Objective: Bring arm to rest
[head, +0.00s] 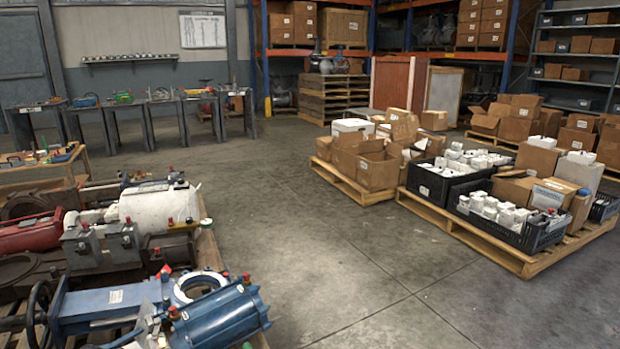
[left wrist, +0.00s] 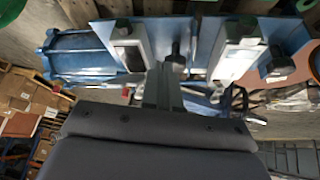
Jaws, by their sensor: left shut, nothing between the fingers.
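My left gripper (left wrist: 172,68) shows in the left wrist view, its dark grey body along the bottom and its narrow fingers pointing up the picture. The fingers are shut with nothing between them. Beyond them are blue machine parts, with a blue cylinder (left wrist: 85,55) at the left and angled blue plates with pale faces at the top. I cannot tell whether the fingers touch any of these. Neither arm shows in the head view, and my right gripper is in no view.
In the head view, blue valves (head: 105,298), a red part (head: 28,235) and a white cylinder (head: 158,207) crowd the left front. Pallets with cartons (head: 378,168) and black crates (head: 532,236) stand at the right. Bare floor (head: 325,255) lies between. Workbenches and shelving line the back.

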